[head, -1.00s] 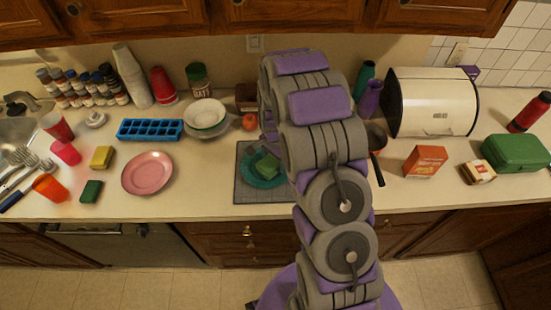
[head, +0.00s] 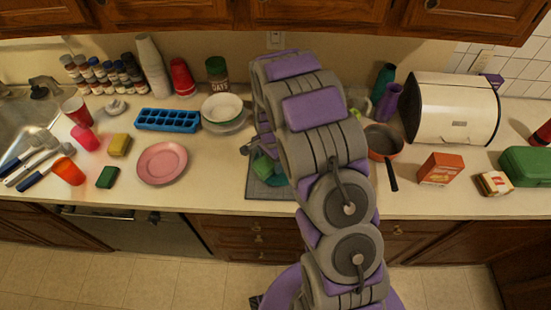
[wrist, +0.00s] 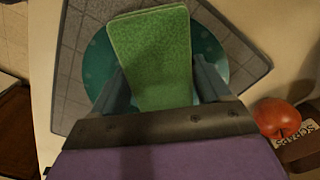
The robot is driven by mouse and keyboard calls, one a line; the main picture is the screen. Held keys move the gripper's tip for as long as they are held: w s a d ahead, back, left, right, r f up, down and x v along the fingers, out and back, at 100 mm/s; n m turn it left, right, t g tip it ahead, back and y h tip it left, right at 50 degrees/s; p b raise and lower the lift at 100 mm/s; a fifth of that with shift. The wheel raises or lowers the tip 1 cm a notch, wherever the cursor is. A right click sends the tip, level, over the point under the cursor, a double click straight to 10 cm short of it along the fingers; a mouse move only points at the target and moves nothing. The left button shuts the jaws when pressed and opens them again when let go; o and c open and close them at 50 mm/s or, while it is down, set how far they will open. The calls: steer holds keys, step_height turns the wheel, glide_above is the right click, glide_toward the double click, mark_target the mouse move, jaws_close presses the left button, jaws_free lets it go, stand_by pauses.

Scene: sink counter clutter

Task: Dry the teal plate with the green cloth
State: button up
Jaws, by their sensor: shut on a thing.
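The teal plate (wrist: 97,68) lies on a grey mat (wrist: 76,92) on the counter; in the head view my arm hides most of the plate. The green cloth (wrist: 150,50) is a flat, light green rectangle over the plate's middle in the wrist view. I cannot tell whether the cloth presses on the plate.
A tomato (wrist: 277,119) and a box marked SCRAPS (wrist: 301,144) sit close beside the mat. A pink plate (head: 162,163) and blue ice tray (head: 168,120) are left; a pan (head: 383,141) and orange box (head: 440,168) are right. The counter between pink plate and mat is clear.

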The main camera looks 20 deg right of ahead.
steer(key=shift+w+d, duration=0.15)
steer(key=shift+d, duration=1.65)
steer(key=shift+w+d, duration=0.15)
steer(key=shift+d, duration=1.65)
steer(key=shift+s+a+p, duration=0.15)
steer(key=shift+a+p, duration=0.25)
steer(key=shift+a, duration=3.15)
steer(key=shift+s+d, duration=0.25)
steer(key=shift+d, duration=0.9)
steer(key=shift+s+d, duration=0.2)
steer(key=shift+d, duration=0.95)
steer(key=shift+s+d, duration=0.25)
steer(key=shift+d, duration=0.9)
steer(key=shift+w+a+p, duration=0.15)
steer(key=shift+w+a, duration=0.2)
steer(key=shift+a, duration=0.8)
steer(key=shift+w+a+p, duration=0.1)
steer(key=shift+w+a, duration=0.25)
steer(key=shift+a, duration=0.8)
steer(key=shift+w+a+p, duration=0.15)
steer(key=shift+w+a, duration=0.2)
steer(key=shift+a, duration=0.8)
steer(key=shift+s+d, duration=0.25)
steer(key=shift+d, duration=1.5)
steer(key=shift+s+d, duration=0.2)
steer(key=shift+d, duration=1.55)
steer(key=shift+s+a, duration=0.15)
steer(key=shift+a, duration=1.6)
steer(key=shift+s+a, duration=0.1)
steer(key=shift+a, duration=1.65)
